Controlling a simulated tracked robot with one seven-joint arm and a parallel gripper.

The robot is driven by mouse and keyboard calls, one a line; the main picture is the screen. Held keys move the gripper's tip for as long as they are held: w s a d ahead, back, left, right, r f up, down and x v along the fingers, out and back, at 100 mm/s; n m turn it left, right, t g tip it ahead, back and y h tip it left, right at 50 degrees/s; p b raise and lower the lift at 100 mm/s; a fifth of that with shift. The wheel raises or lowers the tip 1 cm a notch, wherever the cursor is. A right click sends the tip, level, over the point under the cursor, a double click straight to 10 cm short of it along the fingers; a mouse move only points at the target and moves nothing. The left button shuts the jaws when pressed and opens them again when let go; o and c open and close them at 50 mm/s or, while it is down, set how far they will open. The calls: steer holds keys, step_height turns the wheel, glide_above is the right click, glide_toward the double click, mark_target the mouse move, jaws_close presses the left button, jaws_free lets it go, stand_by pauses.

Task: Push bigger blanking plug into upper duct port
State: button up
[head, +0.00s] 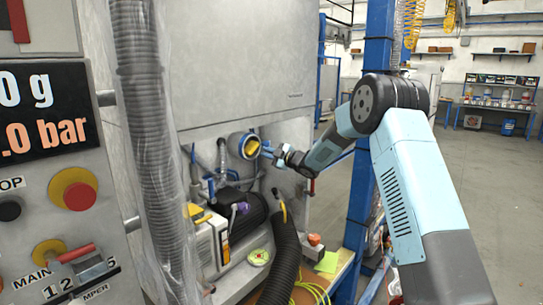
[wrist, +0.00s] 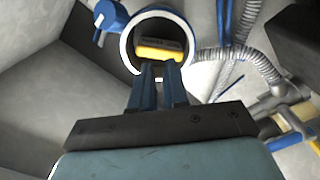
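The upper duct port (head: 243,144) is a blue-rimmed round opening under the grey cabinet. In the wrist view its pale ring (wrist: 126,47) stands just ahead of my gripper. The yellow blanking plug (head: 252,147) shows at the port's mouth. In the wrist view the plug (wrist: 158,51) appears within the ring, its lower edge at my fingertips. My gripper (head: 270,153) reaches in from the right, its two blue fingers (wrist: 160,68) close together and seemingly shut on the plug. The grip itself is partly hidden, and I cannot tell how deep the plug sits.
A blue valve handle (wrist: 108,15) sits beside the port on the left. Ribbed grey hoses (wrist: 245,58) run on the right. Below are a motor (head: 246,212) and a black corrugated hose (head: 284,245). A thick hose (head: 140,100) hangs at the left. A blue post (head: 366,190) stands right.

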mark_target(259, 151)
steer(key=shift+x, duration=1)
jaws_close()
steer(key=shift+x, duration=0.95)
steer(key=shift+w+a, duration=0.35)
steer(key=shift+a, duration=0.05)
steer(key=v, duration=1.6)
steer(key=s+d+r+m+t+h, duration=0.3)
steer(key=s+d+r+m+h, duration=0.4)
steer(key=d+r+h, duration=0.25)
steer(key=s+d+r+m+g+h, duration=0.1)
steer(key=s+d+r+m+h, duration=0.1)
steer(key=s+d+m, duration=0.3)
steer(key=s+d+r+m+h, duration=0.1)
steer(key=s+d+r+h, duration=0.15)
steer(key=s, duration=0.45)
steer(key=s+d+f+m+g, duration=0.1)
steer(key=s+f+m+g, duration=0.1)
steer(key=s, duration=0.9)
steer(key=s+d+f+m+g, duration=0.1)
steer(key=s+f+m+g, duration=0.1)
steer(key=s, duration=0.9)
steer(key=s+d+f+m+g, duration=0.1)
steer(key=s+f+m+g, duration=0.1)
steer(key=s, duration=1)
steer(key=shift+f+m+g, duration=0.2)
steer(key=shift+m+g, duration=0.5)
steer(key=shift+m, duration=0.5)
